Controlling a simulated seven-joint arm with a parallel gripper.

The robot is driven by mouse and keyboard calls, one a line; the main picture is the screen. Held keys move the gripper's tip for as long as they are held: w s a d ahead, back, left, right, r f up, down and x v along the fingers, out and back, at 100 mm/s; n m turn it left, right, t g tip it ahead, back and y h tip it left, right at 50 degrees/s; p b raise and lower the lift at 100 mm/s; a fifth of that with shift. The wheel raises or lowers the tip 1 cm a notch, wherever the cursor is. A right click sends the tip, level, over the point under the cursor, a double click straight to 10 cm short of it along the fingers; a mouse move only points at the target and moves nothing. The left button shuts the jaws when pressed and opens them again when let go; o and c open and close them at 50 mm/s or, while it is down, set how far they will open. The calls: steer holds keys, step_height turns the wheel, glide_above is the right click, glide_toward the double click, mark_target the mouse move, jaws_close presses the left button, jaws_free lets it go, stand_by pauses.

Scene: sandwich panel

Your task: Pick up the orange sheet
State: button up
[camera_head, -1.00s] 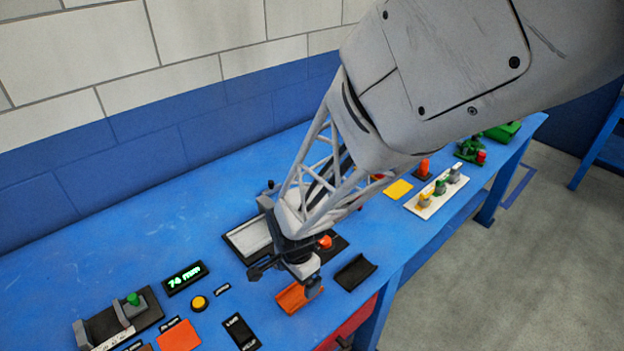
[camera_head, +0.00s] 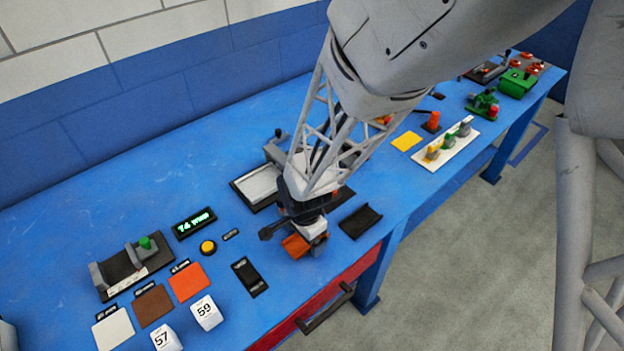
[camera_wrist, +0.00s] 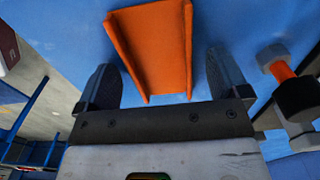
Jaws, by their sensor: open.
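An orange channel-shaped sheet with raised side edges (camera_head: 295,244) lies on the blue bench under my gripper, near the front edge. In the wrist view the orange sheet (camera_wrist: 152,42) shows ahead of and between my two dark fingers. My gripper (camera_wrist: 163,72) is open, with one finger on each side of the sheet's near end and nothing held. In the head view my gripper (camera_head: 312,242) hides part of the sheet. I cannot tell how high the fingers are above the bench. A flat orange square (camera_head: 189,282) lies farther left, beside brown and white squares.
A black channel (camera_head: 360,221) lies just right of the orange sheet. A black-framed pale tray (camera_head: 257,186) is behind my gripper. A black holder (camera_head: 249,277), a yellow button (camera_head: 208,247) and numbered blocks (camera_head: 206,312) are left. The back left of the bench (camera_head: 110,190) is clear.

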stand_by(0.5)
steer(key=c, duration=1)
steer(key=shift+r, duration=0.1)
steer(key=shift+r, duration=1.65)
steer(key=s+d, duration=0.2)
steer(key=s, duration=0.2)
steer(key=s+d+r, duration=0.1)
steer(key=s+d, duration=0.2)
steer(key=s, duration=0.2)
steer(key=s+d, duration=0.2)
steer(key=s, duration=0.3)
steer(key=shift+d+r, duration=0.25)
steer(key=shift+d, duration=0.1)
steer(key=shift+w, duration=0.1)
